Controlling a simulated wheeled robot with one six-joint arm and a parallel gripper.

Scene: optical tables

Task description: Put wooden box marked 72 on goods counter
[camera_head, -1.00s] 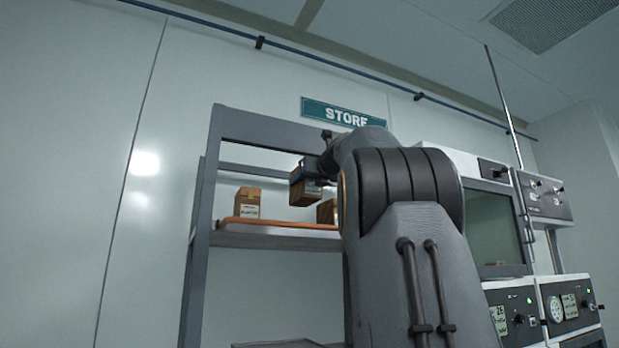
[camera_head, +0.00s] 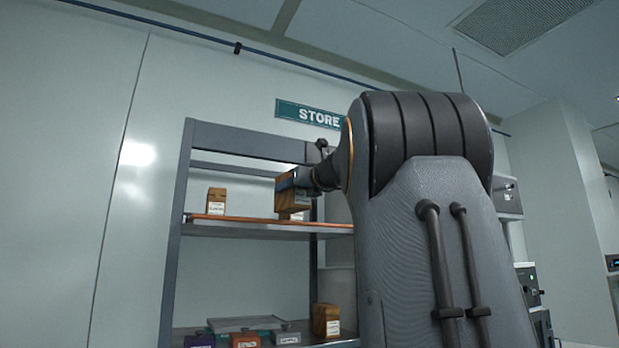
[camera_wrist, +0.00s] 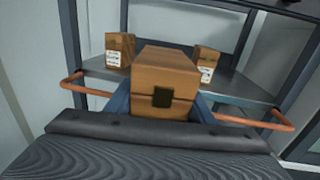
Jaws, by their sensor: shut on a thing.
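My gripper (camera_head: 297,180) is shut on a wooden box (camera_head: 292,198), held in front of the upper shelf of the grey rack. In the wrist view the held box (camera_wrist: 165,85) fills the middle, between the blue fingers, with a dark square patch on its near face. Its number cannot be read. Two more wooden boxes with white labels stand on the shelf behind it, a left one (camera_wrist: 119,50) and a right one (camera_wrist: 206,65). No goods counter can be made out in these frames.
The rack's upper shelf (camera_head: 260,230) has an orange rail along its front. The lower shelf holds a wooden box (camera_head: 325,320), a grey tray (camera_head: 245,323) and several small labelled blocks. A STORE sign (camera_head: 310,114) hangs above. Equipment stands at the right, partly behind my arm.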

